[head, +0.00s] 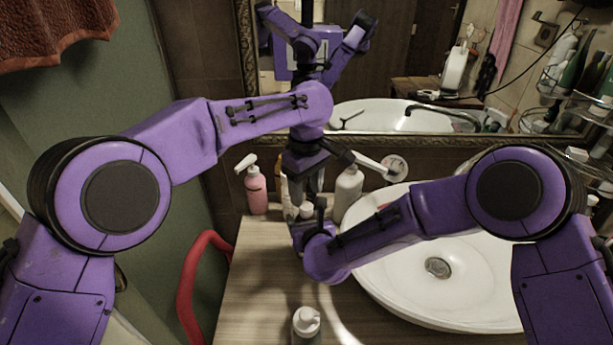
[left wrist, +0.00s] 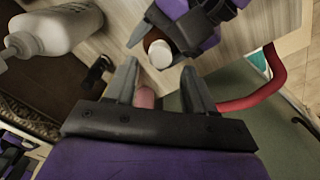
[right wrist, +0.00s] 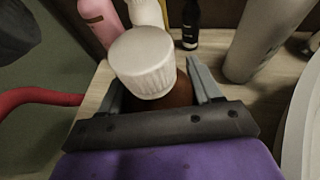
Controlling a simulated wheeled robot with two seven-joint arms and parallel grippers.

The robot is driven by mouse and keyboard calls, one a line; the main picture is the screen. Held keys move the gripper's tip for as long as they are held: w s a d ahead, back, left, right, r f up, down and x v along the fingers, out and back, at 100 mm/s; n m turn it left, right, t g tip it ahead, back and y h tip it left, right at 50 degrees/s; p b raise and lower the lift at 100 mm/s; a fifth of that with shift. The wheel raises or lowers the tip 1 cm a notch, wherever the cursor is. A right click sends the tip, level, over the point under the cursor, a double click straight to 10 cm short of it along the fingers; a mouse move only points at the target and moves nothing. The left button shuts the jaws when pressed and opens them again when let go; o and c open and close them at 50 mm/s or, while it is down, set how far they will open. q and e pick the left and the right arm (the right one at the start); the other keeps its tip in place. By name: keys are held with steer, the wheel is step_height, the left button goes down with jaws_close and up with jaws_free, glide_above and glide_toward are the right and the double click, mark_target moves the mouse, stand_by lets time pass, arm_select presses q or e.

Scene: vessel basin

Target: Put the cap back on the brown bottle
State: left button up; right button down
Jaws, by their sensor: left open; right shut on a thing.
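The brown bottle (right wrist: 180,94) shows in the right wrist view between the fingers of my right gripper (right wrist: 165,92), which is shut on it. A white ribbed cap (right wrist: 143,60) appears over the top of the bottle; I cannot tell whether it is fully seated. In the left wrist view, a white and brown round part (left wrist: 159,52) shows at the right gripper. My left gripper (head: 306,192) points down just above the right gripper in the head view. Its fingers are apart and empty in the left wrist view (left wrist: 162,72).
A pink pump bottle (head: 256,190) and a white bottle (head: 348,192) stand behind the grippers. The white basin (head: 400,270) is to the right. A red rail (head: 190,280) is at the left.

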mark_target(306, 206)
arm_select(q)
steer(key=shift+f, duration=2.15)
jaws_close()
steer(key=m, duration=0.9)
steer(key=shift+m, duration=0.4)
steer(key=shift+o, duration=0.3)
jaws_free()
